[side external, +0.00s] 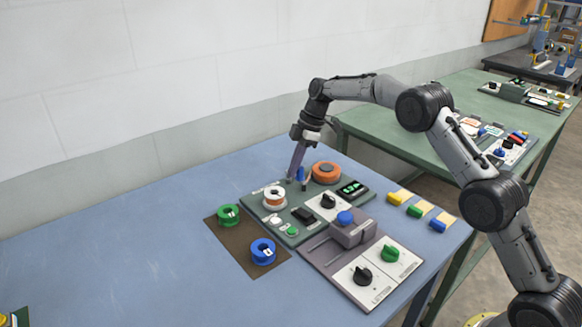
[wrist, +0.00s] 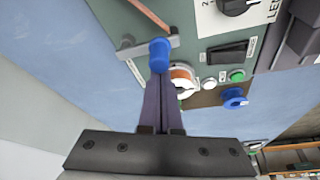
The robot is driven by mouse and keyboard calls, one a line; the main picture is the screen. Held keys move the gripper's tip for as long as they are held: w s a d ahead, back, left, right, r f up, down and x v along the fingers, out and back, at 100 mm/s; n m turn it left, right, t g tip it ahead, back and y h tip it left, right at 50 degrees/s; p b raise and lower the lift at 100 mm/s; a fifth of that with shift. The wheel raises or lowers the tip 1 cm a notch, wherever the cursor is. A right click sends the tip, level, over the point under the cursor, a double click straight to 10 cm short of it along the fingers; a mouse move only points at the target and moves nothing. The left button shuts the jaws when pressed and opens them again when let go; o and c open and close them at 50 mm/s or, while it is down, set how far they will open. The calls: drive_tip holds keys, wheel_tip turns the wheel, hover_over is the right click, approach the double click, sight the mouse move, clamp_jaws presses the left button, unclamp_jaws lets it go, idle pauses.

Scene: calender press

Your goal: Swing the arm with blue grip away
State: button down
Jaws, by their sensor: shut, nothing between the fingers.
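The arm with blue grip is on the green panel. Its blue grip (side external: 301,174) stands near the panel's back edge, between the orange spool and the white spool. In the wrist view the blue grip (wrist: 160,56) sits on a short grey arm (wrist: 132,50), just beyond my fingertips. My gripper (side external: 291,178) points down beside the blue grip, on its left. My gripper also shows in the wrist view (wrist: 163,82), with both fingers together and nothing between them. I cannot tell whether the fingertips touch the grip or only overlap it in the picture.
An orange spool (side external: 326,172) and a white spool (side external: 274,197) flank the grip. A dark mat (side external: 240,241) holds green and blue spools. A grey press unit (side external: 322,246) with knobs stands in front. Coloured blocks (side external: 414,211) lie right. The blue table (side external: 110,260) is mostly clear at left.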

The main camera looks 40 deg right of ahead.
drive_tip(key=shift+d, duration=0.25)
idle(0.4)
drive_tip(key=a, duration=0.2)
drive_tip(key=w+a, duration=0.1)
drive_tip(key=a, duration=0.1)
drive_tip(key=shift+w+a, duration=0.1)
drive_tip(key=v, duration=1)
